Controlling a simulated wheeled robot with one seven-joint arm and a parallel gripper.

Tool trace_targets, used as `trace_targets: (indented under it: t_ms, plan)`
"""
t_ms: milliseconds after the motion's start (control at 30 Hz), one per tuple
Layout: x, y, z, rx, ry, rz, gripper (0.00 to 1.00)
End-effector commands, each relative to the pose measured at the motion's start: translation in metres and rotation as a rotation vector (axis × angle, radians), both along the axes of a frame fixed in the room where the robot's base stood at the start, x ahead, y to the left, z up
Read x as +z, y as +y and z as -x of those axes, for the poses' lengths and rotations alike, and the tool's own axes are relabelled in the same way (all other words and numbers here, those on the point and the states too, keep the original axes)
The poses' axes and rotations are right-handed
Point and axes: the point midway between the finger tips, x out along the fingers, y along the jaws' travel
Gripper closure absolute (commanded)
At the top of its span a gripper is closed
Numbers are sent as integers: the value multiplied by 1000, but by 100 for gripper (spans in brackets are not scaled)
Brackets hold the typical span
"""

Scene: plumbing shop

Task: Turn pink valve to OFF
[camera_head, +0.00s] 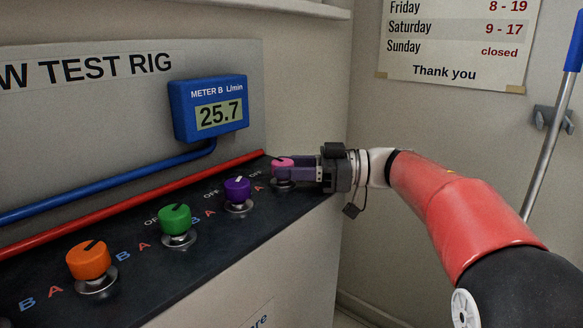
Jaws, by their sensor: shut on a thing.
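The pink valve (284,161) is a round knob at the far right end of the row on the dark panel. A dark pointer line shows on its top. My gripper (295,172) reaches in from the right and is shut on the pink valve's knob. The fingers hide the knob's right side and part of its base. An OFF label (255,175) shows between the purple and pink knobs. The pink valve's own markings are mostly hidden, so I cannot tell exactly which mark its pointer meets.
A purple knob (237,189), a green knob (174,219) and an orange knob (88,260) stand left along the dark panel (215,240). A blue meter (209,107) reads 25.7 L/min. A red pipe (130,205) runs behind the knobs. A wall stands right behind the panel's end.

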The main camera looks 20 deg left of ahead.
Motion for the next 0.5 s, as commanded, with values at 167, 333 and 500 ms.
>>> trace_targets:
  t_ms: [167, 333, 500]
  plan:
    - [1, 0, 0, 7, -2, -2, 85]
    - [1, 0, 0, 6, -2, -2, 85]
    - [1, 0, 0, 6, -1, -3, 52]
